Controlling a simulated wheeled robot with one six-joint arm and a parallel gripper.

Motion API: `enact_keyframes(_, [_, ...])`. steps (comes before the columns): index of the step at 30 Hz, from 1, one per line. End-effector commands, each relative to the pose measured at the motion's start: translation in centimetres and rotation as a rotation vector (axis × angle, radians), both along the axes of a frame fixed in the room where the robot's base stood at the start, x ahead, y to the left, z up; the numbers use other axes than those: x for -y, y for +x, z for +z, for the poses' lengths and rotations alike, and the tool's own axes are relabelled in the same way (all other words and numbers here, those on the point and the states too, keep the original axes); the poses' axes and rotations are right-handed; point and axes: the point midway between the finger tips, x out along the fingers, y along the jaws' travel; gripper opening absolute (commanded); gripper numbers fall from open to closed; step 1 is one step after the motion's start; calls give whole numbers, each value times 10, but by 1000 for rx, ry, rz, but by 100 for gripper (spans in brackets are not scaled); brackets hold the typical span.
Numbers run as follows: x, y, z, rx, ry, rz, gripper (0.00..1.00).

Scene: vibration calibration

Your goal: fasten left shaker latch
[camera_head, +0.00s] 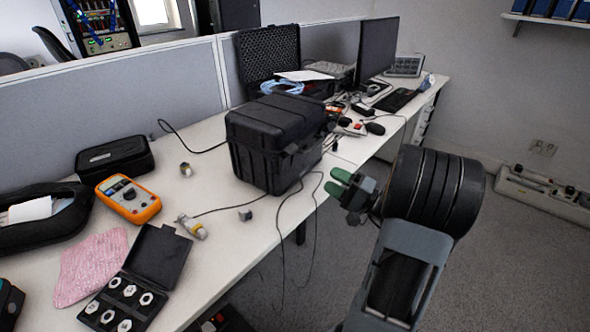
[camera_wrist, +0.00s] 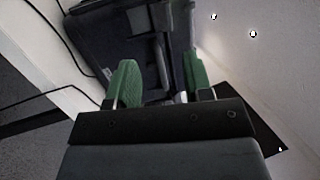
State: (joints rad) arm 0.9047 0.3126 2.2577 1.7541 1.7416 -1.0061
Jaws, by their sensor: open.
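A black hard case (camera_head: 262,135), which seems to be the shaker case, stands on the white desk with its lid down. A dark raised part at its right side (camera_head: 290,150) may be a latch; its state is too small to tell. In the wrist view the case (camera_wrist: 95,35) fills the upper middle, and a long dark part on it (camera_wrist: 161,62), perhaps a latch, shows between and beyond the fingers. My gripper (camera_head: 345,184) has green fingertips and is open and empty, right of the case and apart from it. Its fingers also show in the wrist view (camera_wrist: 160,82).
Black cables hang over the front edge of the desk (camera_head: 225,250) below the case. An orange multimeter (camera_head: 128,199), an open box of adapters (camera_head: 150,265) and a pink cloth (camera_head: 90,265) lie left. An open black case (camera_head: 268,50) stands behind. The floor right is clear.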

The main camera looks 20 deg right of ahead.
Motion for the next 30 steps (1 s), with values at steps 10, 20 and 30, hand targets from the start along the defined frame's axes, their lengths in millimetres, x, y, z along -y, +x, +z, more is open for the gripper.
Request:
enact_keyframes(10, [-20,40,10,22,8,-25,46])
enact_keyframes(20, [-50,87,25,20,7,-27,46])
enact_keyframes(30, [-63,109,32,19,8,-30,46])
